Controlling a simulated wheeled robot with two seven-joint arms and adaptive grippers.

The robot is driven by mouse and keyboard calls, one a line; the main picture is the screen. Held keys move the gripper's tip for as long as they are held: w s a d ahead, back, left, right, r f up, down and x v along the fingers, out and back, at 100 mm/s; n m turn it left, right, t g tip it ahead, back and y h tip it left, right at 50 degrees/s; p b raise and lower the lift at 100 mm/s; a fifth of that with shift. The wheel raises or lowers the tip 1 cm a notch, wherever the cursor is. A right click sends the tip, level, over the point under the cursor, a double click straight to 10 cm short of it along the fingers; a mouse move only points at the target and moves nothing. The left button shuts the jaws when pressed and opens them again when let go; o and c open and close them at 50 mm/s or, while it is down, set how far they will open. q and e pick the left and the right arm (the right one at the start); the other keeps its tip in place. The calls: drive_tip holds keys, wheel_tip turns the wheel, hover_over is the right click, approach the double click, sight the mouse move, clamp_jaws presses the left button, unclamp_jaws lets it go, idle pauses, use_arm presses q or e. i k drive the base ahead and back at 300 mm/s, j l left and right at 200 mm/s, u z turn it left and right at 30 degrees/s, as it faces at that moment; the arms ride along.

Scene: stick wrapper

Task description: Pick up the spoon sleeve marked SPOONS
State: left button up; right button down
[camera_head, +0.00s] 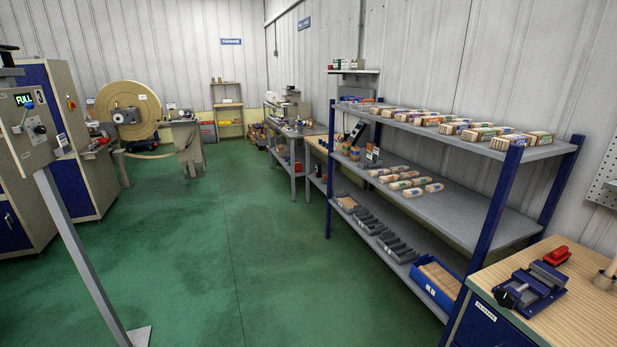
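No sleeve with a readable SPOONS mark can be picked out; the print is too small. Several wrapped packs with coloured bands (514,141) lie in a row on the top shelf of the blue-and-grey rack (573,147) at the right. Several smaller pale packs (412,192) lie in a group on its middle shelf (480,216). I cannot tell which of these, if any, is the spoon sleeve. Neither of my grippers is in view.
A blue bin (432,291) and grey trays (396,249) sit on the bottom shelf. A workbench with a blue vise (535,288) stands at the front right. Machines and a large reel (150,97) stand at the left. The green floor (230,240) between is clear.

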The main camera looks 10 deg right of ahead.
sight(429, 121)
drive_tip(key=i+u, duration=0.1)
drive_tip(key=i, duration=0.7)
drive_tip(key=i+j+z, duration=0.15)
drive_tip(key=i, duration=0.65)
drive_tip(key=i+z, duration=0.4)
drive_tip(key=i+j+z, duration=0.5)
drive_tip(key=z, duration=0.3)
drive_tip(key=i+j+z, duration=0.25)
drive_tip(key=z, duration=0.2)
drive_tip(key=i+j+z, duration=0.15)
drive_tip(key=j+z, duration=0.25)
drive_tip(key=i+j+z, duration=0.1)
drive_tip(key=j+z, duration=0.2)
drive_tip(key=z, duration=0.15)
drive_tip(key=j+z, duration=0.25)
drive_tip(key=j, duration=0.15)
drive_tip(key=j+z, duration=0.25)
drive_tip(key=j, duration=0.1)
